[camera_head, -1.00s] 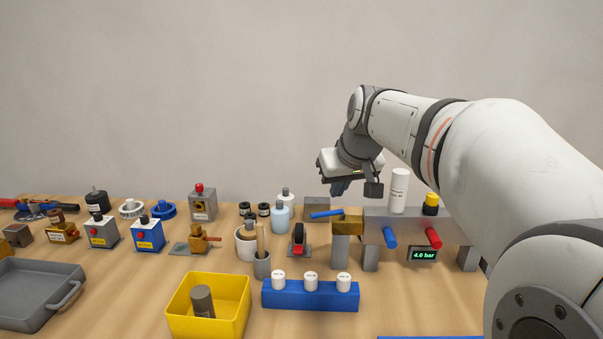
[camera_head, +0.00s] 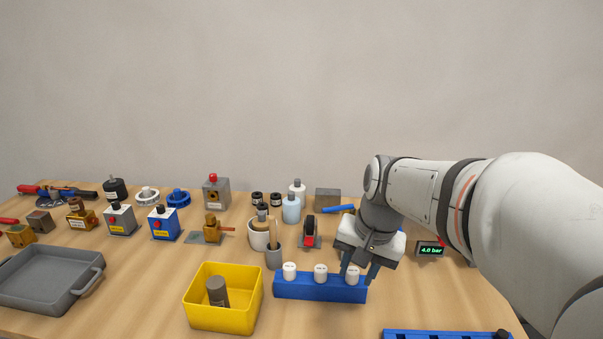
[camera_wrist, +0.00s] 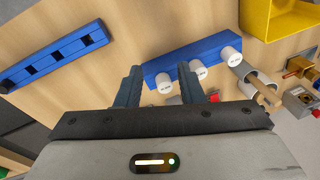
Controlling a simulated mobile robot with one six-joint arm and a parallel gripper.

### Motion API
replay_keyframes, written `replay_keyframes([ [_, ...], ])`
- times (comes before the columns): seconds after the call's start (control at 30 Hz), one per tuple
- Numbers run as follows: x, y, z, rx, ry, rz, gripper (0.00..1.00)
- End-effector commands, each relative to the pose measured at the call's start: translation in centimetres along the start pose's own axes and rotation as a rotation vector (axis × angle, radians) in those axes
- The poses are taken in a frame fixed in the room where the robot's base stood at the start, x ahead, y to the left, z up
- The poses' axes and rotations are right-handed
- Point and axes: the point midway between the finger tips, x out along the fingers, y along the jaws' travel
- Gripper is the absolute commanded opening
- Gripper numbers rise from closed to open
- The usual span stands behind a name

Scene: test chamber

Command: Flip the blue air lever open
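A blue lever (camera_head: 338,209) sticks out to the left at the back, lying nearly level, its right end hidden behind my arm. The grey manifold that carried a second blue handle and a red one is now mostly hidden by my arm; that blue handle is not visible. The pressure display (camera_head: 430,250) reads 4.0 bar. My gripper (camera_head: 357,276) points down over the right end of the blue rack (camera_head: 318,289), apart from the visible lever. In the wrist view my gripper (camera_wrist: 160,72) has its fingers spread, with nothing held between them.
The rack holds white-capped vials (camera_head: 320,273). A yellow bin (camera_head: 222,319) stands to its left, and a grey pestle cup (camera_head: 274,260) and a red-black device (camera_head: 309,232) stand behind it. A blue slotted strip (camera_head: 440,335) lies at the front right. Bare table lies between rack and strip.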

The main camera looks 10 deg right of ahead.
Motion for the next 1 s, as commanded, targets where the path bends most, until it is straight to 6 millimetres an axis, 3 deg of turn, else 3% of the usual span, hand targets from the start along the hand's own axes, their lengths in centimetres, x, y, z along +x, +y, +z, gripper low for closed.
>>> replay_keyframes([
  [0.03, -1.5, -1.2, -2.5, 0.092, -0.023, -0.016, 0.34],
  [0.1, -2.5, -2.5, -5.5, 0.222, -0.054, -0.042, 0.34],
  [0.3, -4.1, -5.6, -13.9, 0.577, -0.155, -0.106, 0.34],
  [0.5, -4.3, -7.0, -19.7, 0.825, -0.241, -0.147, 0.34],
  [0.7, -4.0, -7.5, -21.7, 0.919, -0.277, -0.161, 0.34],
  [1.0, -0.3, -8.5, -21.1, 0.924, -0.281, -0.159, 0.34],
])
